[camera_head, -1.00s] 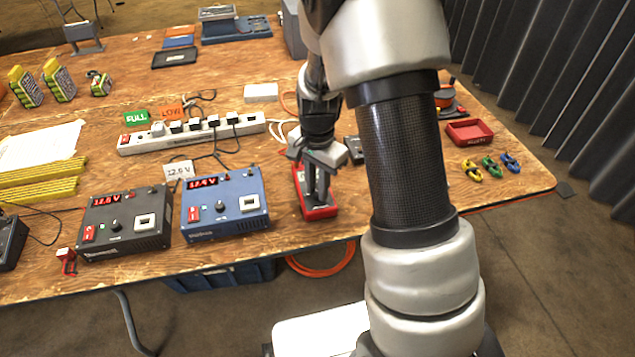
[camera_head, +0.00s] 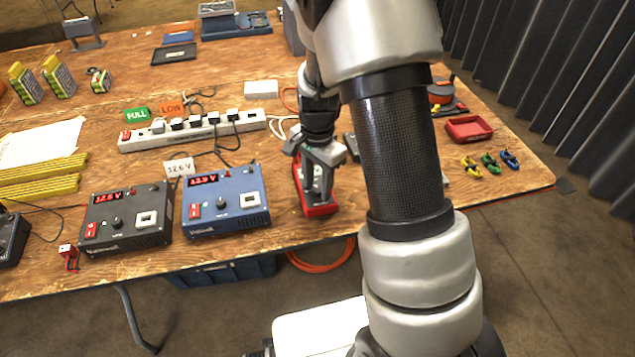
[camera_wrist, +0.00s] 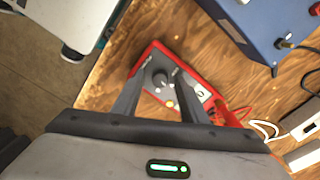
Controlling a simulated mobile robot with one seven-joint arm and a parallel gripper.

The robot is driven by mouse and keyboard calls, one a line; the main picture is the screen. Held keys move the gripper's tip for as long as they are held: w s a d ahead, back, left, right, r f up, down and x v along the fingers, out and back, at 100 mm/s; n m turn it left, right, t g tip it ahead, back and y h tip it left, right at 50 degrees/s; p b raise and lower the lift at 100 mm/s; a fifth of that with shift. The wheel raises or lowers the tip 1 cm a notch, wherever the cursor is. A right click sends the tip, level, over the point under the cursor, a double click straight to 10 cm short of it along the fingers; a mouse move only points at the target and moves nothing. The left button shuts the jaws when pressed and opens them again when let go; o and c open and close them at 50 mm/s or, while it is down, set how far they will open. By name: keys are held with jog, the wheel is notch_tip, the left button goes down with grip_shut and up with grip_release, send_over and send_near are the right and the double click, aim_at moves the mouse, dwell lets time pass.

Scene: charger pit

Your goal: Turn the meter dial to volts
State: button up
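The meter (camera_head: 318,209) has a red case and lies near the table's front edge, partly hidden under my gripper (camera_head: 320,192). In the wrist view the meter (camera_wrist: 199,81) shows a grey face with a round dark dial (camera_wrist: 160,79), a yellowish spot and a white mark. My gripper (camera_wrist: 160,82) points down at the meter with its fingers apart. The dial shows between the two fingers in the wrist view. I cannot tell whether a finger touches it. The dial's marks are too small to read.
A blue charger (camera_head: 225,200) stands just left of the meter, with a black charger (camera_head: 127,220) further left. A power strip (camera_head: 190,130) with plugs and cables lies behind them. A red tray (camera_head: 469,129) and coloured clips (camera_head: 490,163) lie at the right.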

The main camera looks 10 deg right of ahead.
aim_at(318, 190)
notch_tip(318, 190, up, 18)
jog(key=p, duration=0.3)
jog(key=shift+f+p, duration=0.25)
jog(key=shift+p, duration=0.05)
dwell(0.4)
jog(key=s+r+n+t, duration=0.3)
jog(key=s+r+n, duration=0.3)
jog(key=s, duration=0.4)
jog(key=s+r+n+t, duration=0.2)
jog(key=s+r+n, duration=0.45)
jog(key=s, duration=0.25)
notch_tip(318, 190, up, 14)
jog(key=p, duration=1.4)
jog(key=shift+s+t, duration=0.3)
